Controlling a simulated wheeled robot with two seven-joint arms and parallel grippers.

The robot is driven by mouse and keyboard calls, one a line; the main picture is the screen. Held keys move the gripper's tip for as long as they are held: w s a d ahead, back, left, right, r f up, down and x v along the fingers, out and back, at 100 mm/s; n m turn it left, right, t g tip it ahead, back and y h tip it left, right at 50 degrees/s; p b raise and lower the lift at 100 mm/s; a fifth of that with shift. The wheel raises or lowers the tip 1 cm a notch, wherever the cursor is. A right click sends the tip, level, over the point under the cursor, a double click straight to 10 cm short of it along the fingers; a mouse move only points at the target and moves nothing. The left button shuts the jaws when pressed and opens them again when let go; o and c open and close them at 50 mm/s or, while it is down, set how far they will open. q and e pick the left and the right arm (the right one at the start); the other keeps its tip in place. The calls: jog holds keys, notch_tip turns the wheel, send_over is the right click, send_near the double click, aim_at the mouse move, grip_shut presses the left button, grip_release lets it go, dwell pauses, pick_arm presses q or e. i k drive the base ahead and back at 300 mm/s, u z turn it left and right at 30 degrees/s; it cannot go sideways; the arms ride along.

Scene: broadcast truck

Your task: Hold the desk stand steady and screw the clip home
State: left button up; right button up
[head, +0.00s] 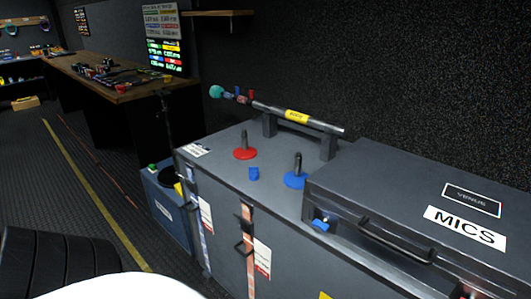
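Two desk stands are on top of the grey flight case. One has a round red base and a dark upright post (244,152). The other has a round blue base and a dark upright post (296,179), close to the left side of the MICS case. A small blue piece (253,174), perhaps the clip, sits on the case top between the two stands, apart from both posts. Its shape is too small to make out. Neither of my grippers is in view.
The closed MICS case (410,200) fills the right of the flight case top (222,160). A long microphone (297,116) rests on a cradle along the back, by the dark wall. A blue box (165,205) stands at the left. A wooden bench (110,80) is farther back.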

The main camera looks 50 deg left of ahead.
aim_at(294, 179)
jog(key=u, duration=1.45)
